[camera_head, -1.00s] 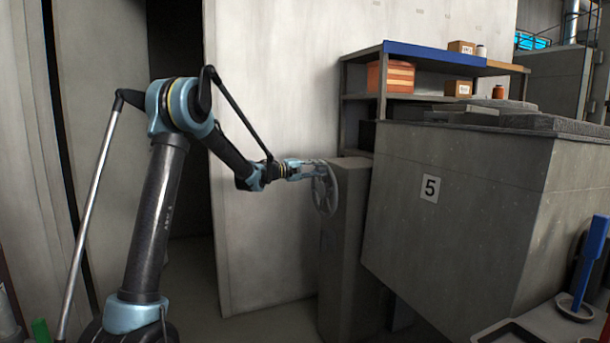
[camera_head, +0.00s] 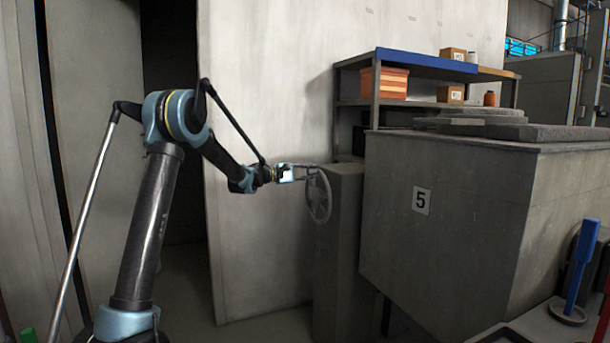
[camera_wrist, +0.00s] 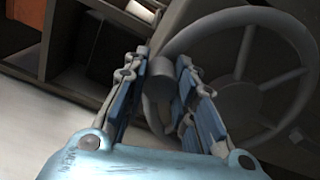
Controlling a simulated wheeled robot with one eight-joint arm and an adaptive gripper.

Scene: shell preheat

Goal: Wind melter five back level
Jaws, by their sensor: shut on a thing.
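Melter five (camera_head: 460,215) is the large grey box marked "5" at the right of the head view. Its side panel and lower edge slant in the picture; I cannot tell how far it is from level. A grey spoked handwheel (camera_head: 327,204) sits on the left face of a grey pedestal (camera_head: 342,255) beside it. My gripper (camera_wrist: 162,58) is at the wheel's upper rim. In the wrist view its two blue-padded fingers are shut around a short round handle (camera_wrist: 161,78) on the handwheel (camera_wrist: 285,82). The contact is small in the head view.
A shelf (camera_head: 425,104) with an orange box (camera_head: 385,83) and small cartons stands behind the melter. A pale wall panel (camera_head: 265,100) is behind my arm. A blue upright tool (camera_head: 580,265) stands at the right front. Floor shows left of the pedestal.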

